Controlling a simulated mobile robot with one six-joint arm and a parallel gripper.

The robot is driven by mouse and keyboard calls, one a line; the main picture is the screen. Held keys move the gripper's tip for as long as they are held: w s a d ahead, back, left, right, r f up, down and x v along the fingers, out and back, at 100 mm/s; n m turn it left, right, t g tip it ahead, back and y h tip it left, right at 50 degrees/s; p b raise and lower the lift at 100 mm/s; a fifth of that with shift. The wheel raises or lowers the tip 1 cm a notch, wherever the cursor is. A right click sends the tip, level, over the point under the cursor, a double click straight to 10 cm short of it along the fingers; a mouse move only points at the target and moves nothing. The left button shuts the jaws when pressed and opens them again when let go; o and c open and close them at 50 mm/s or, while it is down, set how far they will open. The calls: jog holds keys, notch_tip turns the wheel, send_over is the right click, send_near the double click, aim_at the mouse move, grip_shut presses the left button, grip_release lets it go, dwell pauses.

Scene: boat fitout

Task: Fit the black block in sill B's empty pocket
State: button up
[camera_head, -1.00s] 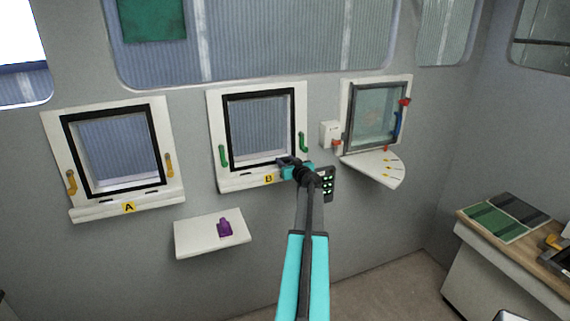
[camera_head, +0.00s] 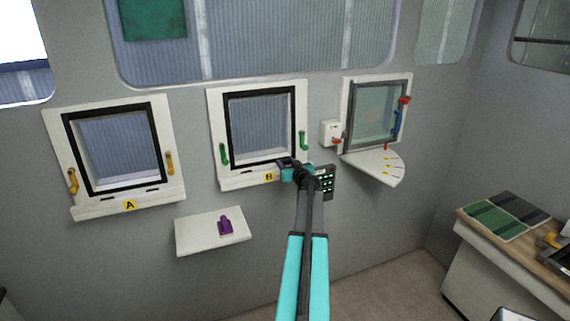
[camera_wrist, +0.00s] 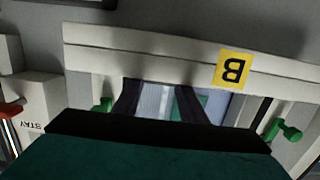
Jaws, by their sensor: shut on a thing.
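Sill B (camera_head: 235,183) is the white ledge under the middle window, with a yellow B label (camera_head: 269,177). It also shows upside down in the wrist view (camera_wrist: 150,50). My gripper (camera_head: 284,162) is at the right part of sill B, in front of the window's lower right corner. It is shut on a dark thing, taken as the black block, which merges with the dark fingers, so its outline is unclear. In the wrist view the dark fingers (camera_wrist: 158,100) reach towards the sill's edge. I cannot tell whether the block touches the sill.
Green handles (camera_head: 224,154) flank window B. Window A (camera_head: 128,205) has a similar sill at left. A shelf (camera_head: 190,240) with a purple object (camera_head: 225,226) is below. At right are a white switch box (camera_head: 331,131) and a quarter-round shelf (camera_head: 370,168).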

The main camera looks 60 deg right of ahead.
jog(key=shift+s+a+f, duration=0.1)
jog(key=shift+a+f, duration=0.05)
jog(key=shift+f, duration=0.5)
jog(key=shift+s+a+f, duration=0.1)
jog(key=shift+a+f, duration=0.05)
jog(key=shift+f, duration=0.5)
jog(key=o, duration=1.1)
jog(key=shift+s+a, duration=0.1)
jog(key=shift+s, duration=0.1)
jog(key=shift+s+a, duration=0.25)
jog(key=shift+s, duration=0.1)
jog(key=r+b+v, duration=0.2)
jog(key=v, duration=1)
jog(key=shift+r, duration=0.3)
